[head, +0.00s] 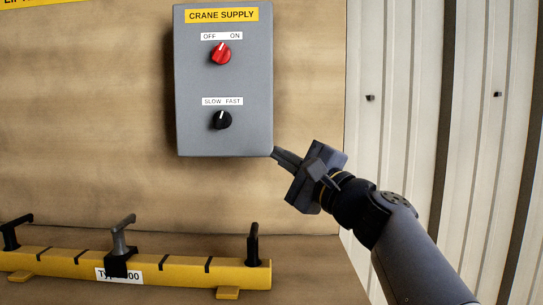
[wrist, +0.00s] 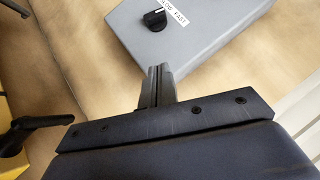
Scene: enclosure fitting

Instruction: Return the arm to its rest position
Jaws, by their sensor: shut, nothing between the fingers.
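My gripper (head: 277,153) is at the lower right corner of the grey crane supply box in the head view. Its fingers are together with nothing between them. In the wrist view the closed fingers (wrist: 157,72) point toward the lower edge of the box (wrist: 205,30). I cannot tell whether the fingertips touch the box. My arm comes in from the lower right of the head view.
The grey box (head: 225,85) carries a red OFF/ON knob (head: 220,53) and a black SLOW/FAST knob (head: 222,120), both pointing slightly right of upright. A yellow beam (head: 180,272) with black and grey handles is at lower left. Ribbed white wall (head: 395,60) is on the right.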

